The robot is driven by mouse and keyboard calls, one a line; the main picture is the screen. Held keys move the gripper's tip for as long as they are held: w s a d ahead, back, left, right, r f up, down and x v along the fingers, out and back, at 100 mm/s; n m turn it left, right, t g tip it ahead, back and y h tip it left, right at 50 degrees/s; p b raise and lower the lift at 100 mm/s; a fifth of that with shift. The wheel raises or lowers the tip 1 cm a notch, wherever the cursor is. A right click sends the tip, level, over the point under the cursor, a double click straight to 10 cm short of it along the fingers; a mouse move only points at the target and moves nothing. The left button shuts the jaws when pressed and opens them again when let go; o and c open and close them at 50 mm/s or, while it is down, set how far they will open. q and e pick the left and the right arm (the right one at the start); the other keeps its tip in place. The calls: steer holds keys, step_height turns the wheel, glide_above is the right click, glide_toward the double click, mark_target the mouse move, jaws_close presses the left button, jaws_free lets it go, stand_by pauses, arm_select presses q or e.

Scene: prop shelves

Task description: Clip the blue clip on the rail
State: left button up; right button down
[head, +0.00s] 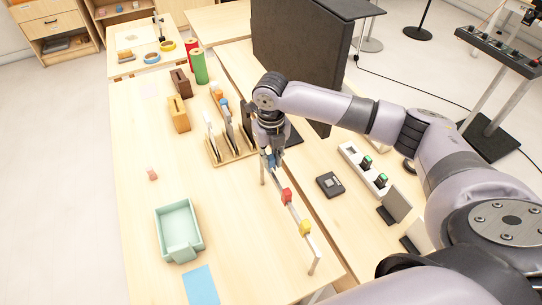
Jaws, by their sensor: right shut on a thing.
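The rail (300,219) is a thin pale bar on posts, running from the middle of the table toward its front right edge. A red clip (286,196) and a yellow clip (305,227) sit on it. The blue clip (271,160) is at the far end of the rail, directly under my right gripper (271,149). My right gripper points down and is shut on the blue clip, which is mostly hidden. I cannot tell whether the clip touches the rail. My left gripper is not in view.
A wooden rack (233,157) with upright plates stands just left of my right gripper. A mint tray (159,223) and a blue sheet (201,286) lie at the left front. A black panel (300,60) stands behind. A power strip (361,167) lies right.

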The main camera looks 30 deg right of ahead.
mark_target(271, 157)
steer(key=shift+p, duration=0.8)
stand_by(0.9)
steer(key=shift+f, duration=1.4)
stand_by(3.2)
steer(key=c, duration=1.4)
jaws_free()
steer(key=shift+c, duration=0.2)
steer(key=shift+r, duration=0.15)
step_height(271, 157, up, 12)
steer(key=shift+f, duration=0.15)
